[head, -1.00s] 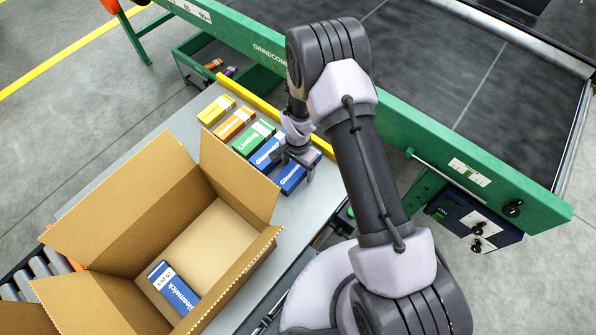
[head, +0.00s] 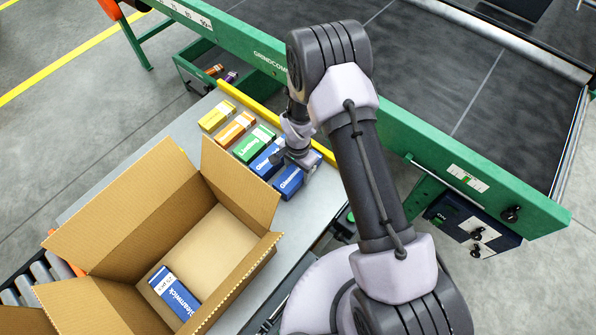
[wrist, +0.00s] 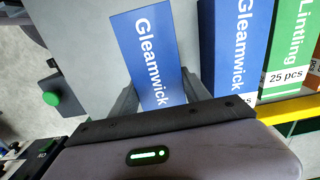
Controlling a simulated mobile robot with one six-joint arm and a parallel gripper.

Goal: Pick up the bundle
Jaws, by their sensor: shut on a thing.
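A row of boxed bundles lies on the grey table. The end one nearest my gripper is a blue Gleamwick bundle (head: 287,184), and it shows in the wrist view (wrist: 148,50) between my two fingers. My gripper (head: 296,165) is shut on this bundle, with one finger along each long side. The wrist view shows the fingers (wrist: 158,92) at its near end. The bundle appears to rest on the table; any small gap below is hidden. A second blue bundle (head: 266,161) lies just beside it, apart from my fingers.
Green (head: 253,144), orange (head: 235,128) and yellow (head: 216,116) bundles continue the row. An open cardboard carton (head: 140,235) stands on the left with one blue bundle (head: 174,292) inside. A yellow rail (head: 247,102) and green conveyor frame (head: 440,150) run behind the row.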

